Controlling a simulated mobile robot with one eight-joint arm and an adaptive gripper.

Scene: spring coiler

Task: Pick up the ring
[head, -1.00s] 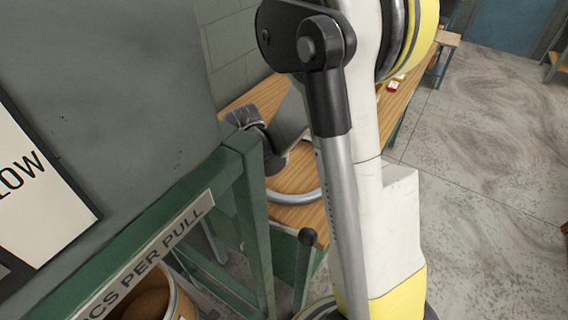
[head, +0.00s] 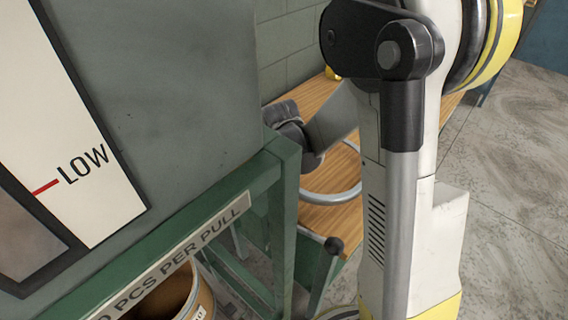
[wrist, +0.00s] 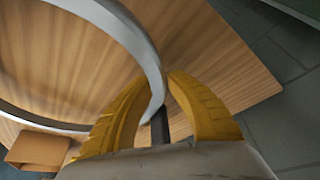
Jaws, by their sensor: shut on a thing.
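The ring (head: 332,195) is a pale grey metal hoop over the wooden bench top (head: 335,218) in the head view, partly hidden behind my arm. In the wrist view the ring (wrist: 138,42) sweeps in a large curve from the top to the lower left. My gripper (wrist: 160,88) has ridged yellow fingers, shut on the ring's band near the bench's edge. My fingertips are hidden in the head view. I cannot tell whether the ring touches the wood or hangs just above it.
A green frame (head: 262,170) and a grey panel (head: 160,90) marked LOW stand close on the left. A round bin (head: 200,300) sits below the frame. An orange-brown block (wrist: 38,150) shows at lower left in the wrist view. Open concrete floor (head: 510,200) lies to the right.

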